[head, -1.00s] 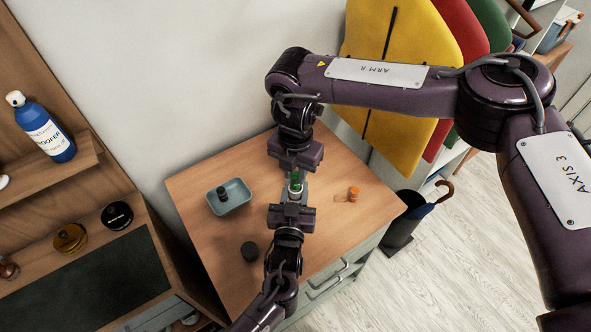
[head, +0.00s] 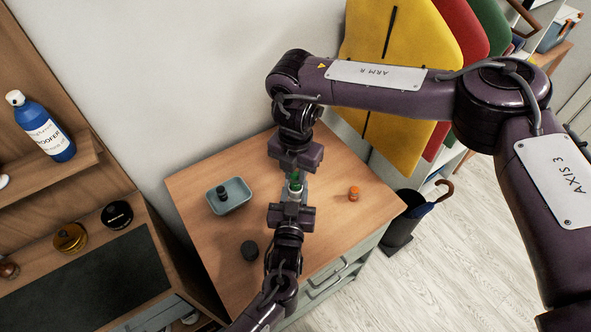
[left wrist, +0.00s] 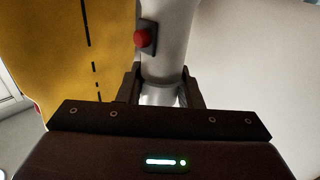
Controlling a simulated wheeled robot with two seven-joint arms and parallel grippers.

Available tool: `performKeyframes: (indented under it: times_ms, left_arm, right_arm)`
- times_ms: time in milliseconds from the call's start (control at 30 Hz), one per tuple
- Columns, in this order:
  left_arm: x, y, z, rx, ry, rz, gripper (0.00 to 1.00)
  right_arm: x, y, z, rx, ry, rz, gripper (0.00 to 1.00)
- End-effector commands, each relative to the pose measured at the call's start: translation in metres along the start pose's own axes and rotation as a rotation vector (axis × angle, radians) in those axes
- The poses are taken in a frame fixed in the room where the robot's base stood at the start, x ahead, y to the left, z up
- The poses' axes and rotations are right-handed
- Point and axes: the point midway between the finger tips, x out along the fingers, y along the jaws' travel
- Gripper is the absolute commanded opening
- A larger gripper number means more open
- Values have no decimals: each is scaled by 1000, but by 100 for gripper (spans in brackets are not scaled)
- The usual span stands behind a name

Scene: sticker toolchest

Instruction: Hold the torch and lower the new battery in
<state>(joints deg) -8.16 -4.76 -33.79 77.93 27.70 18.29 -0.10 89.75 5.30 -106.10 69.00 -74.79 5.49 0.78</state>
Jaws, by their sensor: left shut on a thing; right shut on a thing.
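The torch (left wrist: 165,45) is a pale grey tube with a red button, upright between the fingers of my left gripper (left wrist: 162,92). In the head view the left gripper (head: 293,203) is shut on it above the table. The green battery (head: 295,181) is held from above by my right gripper (head: 296,173), which is shut on it. The battery is in line with the torch's upper end. I cannot tell how deep its lower end sits, since the grippers crowd that spot.
A blue-grey tray (head: 241,203) holding a dark battery (head: 222,192) stands on the wooden table (head: 200,226). A dark round cap (head: 249,250) lies at the front left, and a small orange cylinder (head: 354,193) stands at the right. An umbrella stand (head: 401,232) is beyond the right edge.

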Motion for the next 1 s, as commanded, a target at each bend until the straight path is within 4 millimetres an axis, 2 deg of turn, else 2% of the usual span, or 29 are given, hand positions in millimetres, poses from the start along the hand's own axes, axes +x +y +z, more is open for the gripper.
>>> performKeyframes:
  times_ms: [1000]
  left_arm:
    - [0,0,0,0,0,0,7]
  right_arm:
    - [19,0,0,-1,0,0,0]
